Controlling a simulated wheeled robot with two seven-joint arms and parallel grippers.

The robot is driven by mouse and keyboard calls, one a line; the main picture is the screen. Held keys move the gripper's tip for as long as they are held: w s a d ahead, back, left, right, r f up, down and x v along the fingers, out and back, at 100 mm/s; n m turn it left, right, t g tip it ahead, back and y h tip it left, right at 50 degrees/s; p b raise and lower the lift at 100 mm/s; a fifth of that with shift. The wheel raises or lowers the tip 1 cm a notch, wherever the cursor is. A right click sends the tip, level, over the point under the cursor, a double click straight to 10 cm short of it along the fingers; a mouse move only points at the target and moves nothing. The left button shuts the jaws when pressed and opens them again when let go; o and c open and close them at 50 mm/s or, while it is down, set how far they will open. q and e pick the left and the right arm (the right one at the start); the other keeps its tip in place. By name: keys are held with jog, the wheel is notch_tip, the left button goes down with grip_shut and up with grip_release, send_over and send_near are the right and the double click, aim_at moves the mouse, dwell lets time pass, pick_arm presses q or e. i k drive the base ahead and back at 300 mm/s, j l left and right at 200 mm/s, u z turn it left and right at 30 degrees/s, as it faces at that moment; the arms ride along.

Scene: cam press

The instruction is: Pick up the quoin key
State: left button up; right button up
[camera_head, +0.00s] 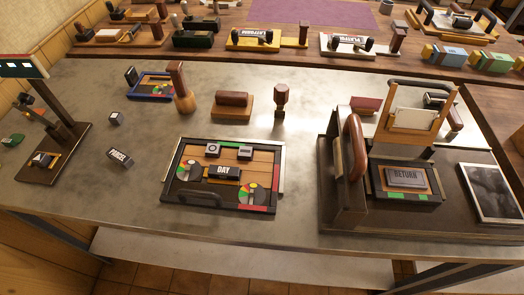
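No tool is plainly marked as the quoin key, and I cannot tell which one it is. A small upright tool (281,100) with a dark reddish-brown head stands behind the chase on the grey bench. A taller upright wooden-handled tool (180,88) with a round base stands to its left. A tool with an orange and dark handle (36,117) is at the stand on the far left. Neither of my grippers is in view.
The chase (224,208) with a DAY block (223,172) lies at front centre. The press (345,200) with a RETURN block (404,177) is on the right. A PARCEL block (120,157) lies left.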

aim_at(281, 96)
jog(key=k+j+u, duration=0.15)
jog(key=j+u, duration=0.75)
jog(key=k+l, duration=0.05)
